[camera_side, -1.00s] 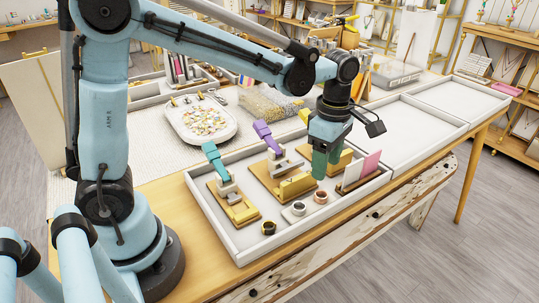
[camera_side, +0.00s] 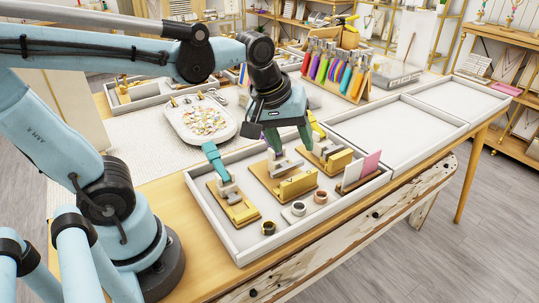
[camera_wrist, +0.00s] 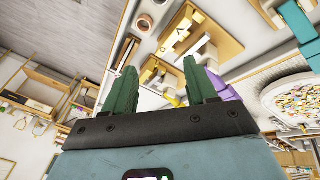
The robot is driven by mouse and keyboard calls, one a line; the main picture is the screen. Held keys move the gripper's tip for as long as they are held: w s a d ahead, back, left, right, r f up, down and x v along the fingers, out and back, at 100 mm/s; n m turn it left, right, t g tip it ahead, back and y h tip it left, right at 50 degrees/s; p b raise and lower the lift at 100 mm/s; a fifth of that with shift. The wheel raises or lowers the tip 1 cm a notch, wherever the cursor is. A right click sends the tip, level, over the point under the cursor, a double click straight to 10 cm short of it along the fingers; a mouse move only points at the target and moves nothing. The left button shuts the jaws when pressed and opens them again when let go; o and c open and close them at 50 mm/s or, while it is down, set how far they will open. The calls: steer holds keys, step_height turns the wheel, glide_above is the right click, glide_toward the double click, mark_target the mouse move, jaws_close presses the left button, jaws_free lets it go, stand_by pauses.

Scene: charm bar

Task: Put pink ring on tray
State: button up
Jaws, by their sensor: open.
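A copper-pink ring (camera_side: 321,197) sits on a small stand near the front of the tool tray (camera_side: 236,247). It also shows at the top of the wrist view (camera_wrist: 143,23). A silver ring (camera_side: 299,208) and a dark gold ring (camera_side: 268,228) sit to its left. Two empty pale trays lie to the right, a nearer one (camera_side: 372,128) and a farther one (camera_side: 465,95). My gripper (camera_side: 290,143) is open and empty, with green fingers, above the back of the tool tray and behind the pink ring. Its fingers show in the wrist view (camera_wrist: 158,80).
The tool tray also holds gold presses, one with a teal handle (camera_side: 212,153), and a stand with white and pink cards (camera_side: 371,163). A dish of charms (camera_side: 205,122) stands behind it on the left. A rack of coloured tools (camera_side: 335,72) is at the back.

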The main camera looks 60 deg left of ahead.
steer(key=shift+s+a+f+m+t, duration=0.4)
steer(key=shift+s+m, duration=0.2)
steer(key=shift+m, duration=0.8)
steer(key=shift+s+a+f+m+t, duration=0.25)
steer(key=shift+s+m+t, duration=0.35)
steer(key=shift+m, duration=0.8)
steer(key=shift+s+a+f+m+t, duration=0.25)
steer(key=shift+s+f+m+t, duration=0.25)
steer(key=shift+m, duration=0.9)
